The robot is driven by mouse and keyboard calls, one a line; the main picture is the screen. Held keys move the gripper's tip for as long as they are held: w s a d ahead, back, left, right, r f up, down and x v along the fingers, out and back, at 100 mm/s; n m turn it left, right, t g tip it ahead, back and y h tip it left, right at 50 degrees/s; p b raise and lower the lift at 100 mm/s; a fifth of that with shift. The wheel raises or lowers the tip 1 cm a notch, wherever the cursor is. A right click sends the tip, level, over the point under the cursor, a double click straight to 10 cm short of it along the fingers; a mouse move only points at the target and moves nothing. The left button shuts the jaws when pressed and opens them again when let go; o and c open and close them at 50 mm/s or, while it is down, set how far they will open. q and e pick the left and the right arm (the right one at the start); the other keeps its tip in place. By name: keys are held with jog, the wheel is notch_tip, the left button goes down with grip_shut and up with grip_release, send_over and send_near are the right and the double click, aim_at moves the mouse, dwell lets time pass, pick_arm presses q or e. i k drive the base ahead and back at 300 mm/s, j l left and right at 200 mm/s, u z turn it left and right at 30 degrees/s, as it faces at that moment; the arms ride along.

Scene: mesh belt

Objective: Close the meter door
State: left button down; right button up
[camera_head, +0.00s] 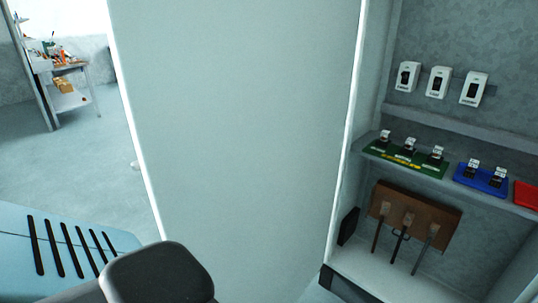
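The meter door (235,120) is a large pale blue-grey panel that fills the middle of the head view. It stands open, its right edge beside the left side of the cabinet (455,114). A small light knob-like part (136,166) shows at its left edge, too small to make out. The cabinet's inside is in plain view at the right. Neither of my grippers can be made out. A dark grey rounded part, probably one of my arm links, shows at the bottom left in front of the door's lower edge.
Inside the cabinet are several white switch units (438,82), a green board (403,158), a blue board (481,179), a red piece (527,194) and a brown block with rods (415,213). A small cluttered table (70,100) stands far left. The floor (75,160) between is clear.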

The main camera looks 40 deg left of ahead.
aim_at(236, 110)
jog(key=k+j+z, duration=0.1)
jog(key=k+j, duration=0.15)
jog(key=k, duration=0.15)
jog(key=k+j, duration=0.2)
jog(key=k, duration=0.2)
jog(key=k+j, duration=0.1)
jog(key=j, duration=0.2)
jog(key=k+j+z, duration=0.15)
jog(key=j, duration=0.4)
jog(key=j+z, duration=0.1)
jog(key=j, duration=0.35)
jog(key=k+j, duration=0.1)
jog(key=j, duration=0.4)
jog(key=i+j, duration=0.1)
jog(key=j, duration=0.45)
jog(key=i+j+z, duration=0.1)
jog(key=j, duration=0.45)
